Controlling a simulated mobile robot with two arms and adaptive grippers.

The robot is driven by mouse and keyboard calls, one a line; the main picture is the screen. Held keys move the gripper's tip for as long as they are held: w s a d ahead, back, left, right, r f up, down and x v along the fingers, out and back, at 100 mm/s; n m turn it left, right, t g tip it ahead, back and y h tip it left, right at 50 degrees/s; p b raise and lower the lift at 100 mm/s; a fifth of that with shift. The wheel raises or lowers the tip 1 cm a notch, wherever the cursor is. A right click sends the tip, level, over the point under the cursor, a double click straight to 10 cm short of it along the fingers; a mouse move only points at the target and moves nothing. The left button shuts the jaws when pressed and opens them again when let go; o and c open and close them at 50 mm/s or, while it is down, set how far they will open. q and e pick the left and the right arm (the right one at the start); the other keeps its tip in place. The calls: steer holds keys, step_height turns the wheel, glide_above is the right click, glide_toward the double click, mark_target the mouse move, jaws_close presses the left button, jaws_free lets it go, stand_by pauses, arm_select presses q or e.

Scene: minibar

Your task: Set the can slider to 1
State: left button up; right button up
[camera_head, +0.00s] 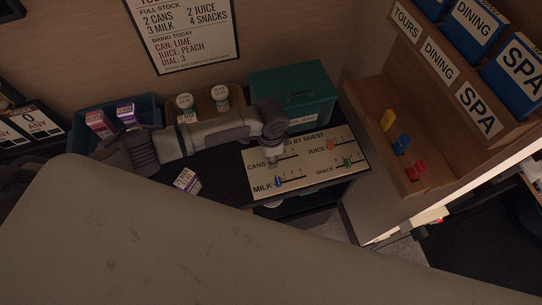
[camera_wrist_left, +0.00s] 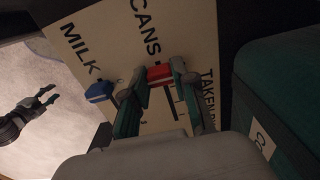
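The slider board (camera_head: 300,160) is a pale panel with CANS, JUICE, MILK and SNACK scales. My left gripper (camera_head: 272,160) reaches down over the CANS scale and hides its knob in the head view. In the left wrist view the red can slider knob (camera_wrist_left: 160,74) sits by the word CANS, between the two teal fingers of my left gripper (camera_wrist_left: 160,80). The fingers appear closed against its sides. Which mark the knob stands at is hidden. My right gripper (camera_wrist_left: 50,95) is open and empty, away from the board over the floor.
The blue milk knob (camera_wrist_left: 99,91) is close beside the left gripper. The juice knob (camera_head: 331,145) and green snack knob (camera_head: 347,161) lie to the right. A teal box (camera_head: 292,92) stands behind the board. A purple-labelled carton (camera_head: 187,181) stands left of it.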

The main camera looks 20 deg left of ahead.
arm_select(q)
jaws_close()
steer(key=shift+d, duration=0.1)
steer(key=shift+w+d, duration=0.8)
steer(key=shift+d, duration=0.3)
steer(key=o, duration=0.6)
jaws_free()
steer(key=shift+a, duration=0.1)
steer(key=shift+o, duration=0.2)
step_height(320, 180, up, 12)
